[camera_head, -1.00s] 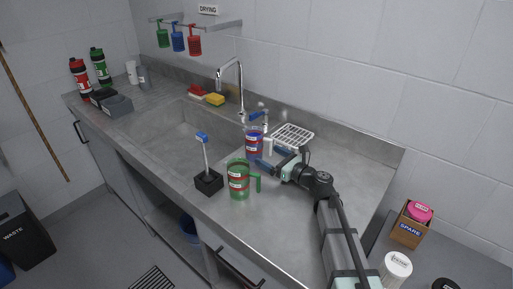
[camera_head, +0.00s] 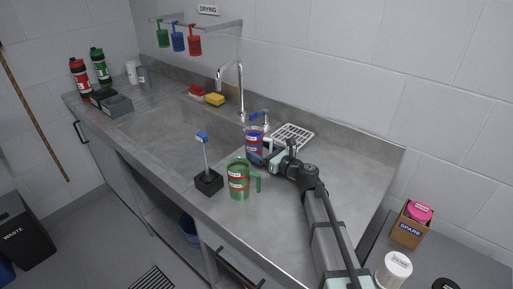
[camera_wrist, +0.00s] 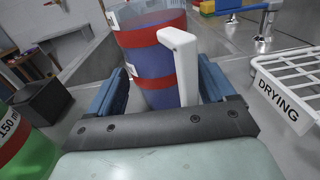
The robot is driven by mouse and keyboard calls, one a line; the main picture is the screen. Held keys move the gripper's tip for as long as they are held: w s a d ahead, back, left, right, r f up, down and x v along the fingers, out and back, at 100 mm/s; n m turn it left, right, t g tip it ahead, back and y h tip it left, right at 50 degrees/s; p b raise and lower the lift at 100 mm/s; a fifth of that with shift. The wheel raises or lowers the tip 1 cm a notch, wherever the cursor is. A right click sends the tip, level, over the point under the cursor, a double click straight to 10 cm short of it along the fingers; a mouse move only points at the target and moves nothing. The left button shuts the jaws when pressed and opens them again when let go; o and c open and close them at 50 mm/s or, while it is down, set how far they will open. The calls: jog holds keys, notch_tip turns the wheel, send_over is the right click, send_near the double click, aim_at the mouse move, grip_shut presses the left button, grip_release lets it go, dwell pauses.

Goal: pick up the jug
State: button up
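A blue jug (camera_head: 253,139) with red bands and a white handle stands upright on the steel counter, behind a green jug. In the wrist view the blue jug (camera_wrist: 150,62) is straight ahead, with its white handle (camera_wrist: 182,66) facing my gripper. My gripper (camera_wrist: 163,88) is open, with one blue finger on each side of the jug's lower part. Whether either finger touches the jug cannot be told. In the head view my gripper (camera_head: 264,158) is low at the jug's right side. The green jug (camera_head: 239,181) with red bands stands nearer the counter's front edge.
A white drying rack (camera_head: 293,137) lies right behind my gripper. The faucet (camera_head: 240,85) and sink (camera_head: 168,135) are to the left. The counter's right end (camera_head: 365,175) is clear beyond my arm.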

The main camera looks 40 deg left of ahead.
jog(key=c, duration=1)
jog(key=shift+c, duration=0.5)
jog(key=shift+r, duration=0.15)
